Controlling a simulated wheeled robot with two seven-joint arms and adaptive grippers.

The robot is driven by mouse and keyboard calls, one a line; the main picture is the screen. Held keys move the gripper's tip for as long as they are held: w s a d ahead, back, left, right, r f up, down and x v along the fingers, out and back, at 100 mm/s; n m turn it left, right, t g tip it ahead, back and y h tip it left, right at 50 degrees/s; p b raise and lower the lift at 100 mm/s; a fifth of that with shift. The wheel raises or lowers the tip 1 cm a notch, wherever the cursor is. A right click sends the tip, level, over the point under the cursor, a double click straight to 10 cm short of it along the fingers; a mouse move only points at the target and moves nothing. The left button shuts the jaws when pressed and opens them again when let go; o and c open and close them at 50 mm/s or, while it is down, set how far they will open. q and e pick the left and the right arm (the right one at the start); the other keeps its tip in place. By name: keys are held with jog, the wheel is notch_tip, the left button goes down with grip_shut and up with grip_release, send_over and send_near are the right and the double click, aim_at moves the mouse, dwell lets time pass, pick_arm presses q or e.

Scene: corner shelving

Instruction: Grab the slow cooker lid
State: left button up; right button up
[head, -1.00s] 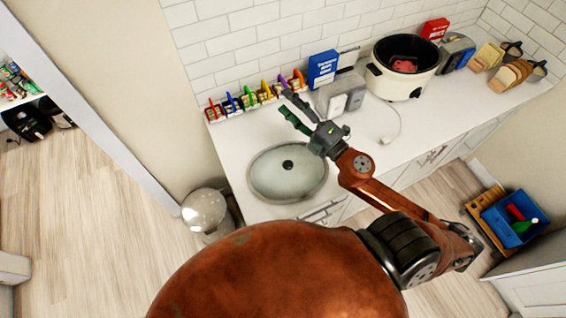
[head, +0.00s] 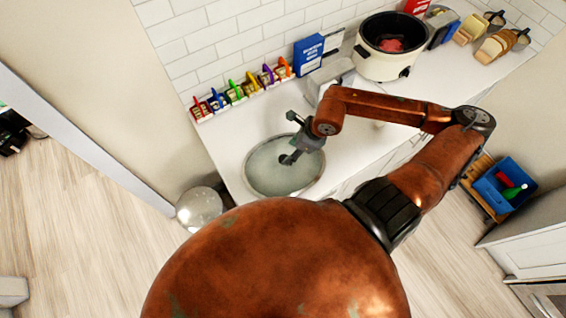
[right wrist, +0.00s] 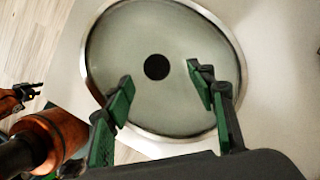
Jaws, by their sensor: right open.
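The slow cooker lid (head: 262,176) is an oval glass disc with a metal rim, lying flat on the white counter. In the right wrist view the lid (right wrist: 150,30) shows its dark round knob (right wrist: 157,67) in the middle. A dark gripper, seemingly my left (right wrist: 24,94), shows small at the left edge.
The cream slow cooker (head: 385,66) stands open at the back right with something reddish inside. A blue box (head: 308,54) and a row of coloured items (head: 240,91) line the wall. A shiny bin (head: 199,207) stands on the floor by the counter's left end.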

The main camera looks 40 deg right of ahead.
aim_at(284, 158)
jog(key=p+x, duration=0.1)
jog(key=x, duration=0.4)
jog(key=shift+s+a, duration=0.1)
jog(key=shift+a, duration=0.1)
jog(key=shift+c, duration=0.2)
grip_shut()
dwell(0.5)
